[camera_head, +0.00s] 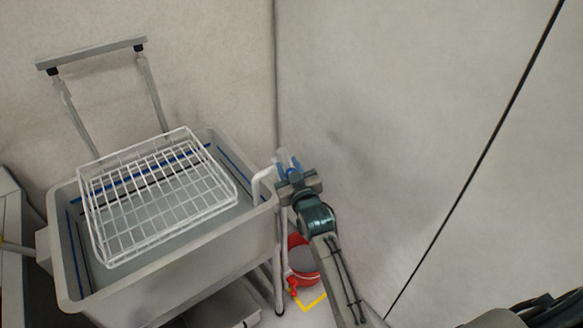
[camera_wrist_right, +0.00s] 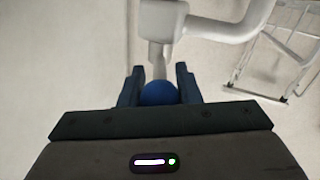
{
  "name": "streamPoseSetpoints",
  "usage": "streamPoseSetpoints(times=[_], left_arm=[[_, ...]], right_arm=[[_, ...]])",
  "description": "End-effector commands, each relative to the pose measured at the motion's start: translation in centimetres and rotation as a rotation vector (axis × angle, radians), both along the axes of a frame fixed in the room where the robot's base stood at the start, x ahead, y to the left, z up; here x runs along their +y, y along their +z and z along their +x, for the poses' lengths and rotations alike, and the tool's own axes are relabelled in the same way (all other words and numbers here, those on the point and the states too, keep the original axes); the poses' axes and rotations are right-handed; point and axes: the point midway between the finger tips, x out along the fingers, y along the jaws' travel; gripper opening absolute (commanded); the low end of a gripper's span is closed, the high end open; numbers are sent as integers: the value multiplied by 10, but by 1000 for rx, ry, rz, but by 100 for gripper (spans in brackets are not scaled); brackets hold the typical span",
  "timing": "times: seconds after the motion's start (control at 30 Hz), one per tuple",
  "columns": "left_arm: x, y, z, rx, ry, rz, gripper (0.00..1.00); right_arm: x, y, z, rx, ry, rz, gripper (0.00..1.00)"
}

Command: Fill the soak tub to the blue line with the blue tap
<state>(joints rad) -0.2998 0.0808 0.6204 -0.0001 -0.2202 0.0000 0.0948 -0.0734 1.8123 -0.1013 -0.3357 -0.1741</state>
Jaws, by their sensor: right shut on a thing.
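The grey soak tub (camera_head: 170,262) stands at left in the head view. A blue line (camera_head: 228,160) and a darker line run along its inner walls. A flat grey surface shows low inside; I cannot tell its level exactly. The white tap spout (camera_head: 262,178) bends over the tub's right rim; it also shows in the right wrist view (camera_wrist_right: 225,31). My right gripper (camera_head: 288,168) is shut on the round blue tap knob (camera_wrist_right: 158,93), with a finger on each side of it. Whether water runs is not visible. My left gripper is not in view.
A white wire basket (camera_head: 160,200) sits tilted over the tub, covering much of its opening. A grey rail frame (camera_head: 95,52) rises behind. A red bucket (camera_head: 300,262) stands on the floor right of the tub, near yellow tape (camera_head: 315,302). Pale walls close off the back and right.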

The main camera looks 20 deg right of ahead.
Motion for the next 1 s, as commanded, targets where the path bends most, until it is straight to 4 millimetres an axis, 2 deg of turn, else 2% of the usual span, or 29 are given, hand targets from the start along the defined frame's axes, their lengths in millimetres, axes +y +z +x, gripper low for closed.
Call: streamPoseSetpoints(times=[0.03, 0.07, 0.13, 0.4, 0.53, 1.0], left_arm=[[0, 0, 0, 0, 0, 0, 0], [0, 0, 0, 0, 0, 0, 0], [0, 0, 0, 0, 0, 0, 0], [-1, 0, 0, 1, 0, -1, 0], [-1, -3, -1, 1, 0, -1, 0], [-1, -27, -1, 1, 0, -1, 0]], right_arm=[[0, -3, -1, 5, 0, 0, 0], [0, -3, -1, 5, 0, 0, 36], [0, -3, -1, 5, 0, 0, 50], [0, -1, -1, 1, 1, 0, 50], [0, -3, -9, 3, 0, 1, 50], [2, -4, -94, 4, 0, 2, 50]])
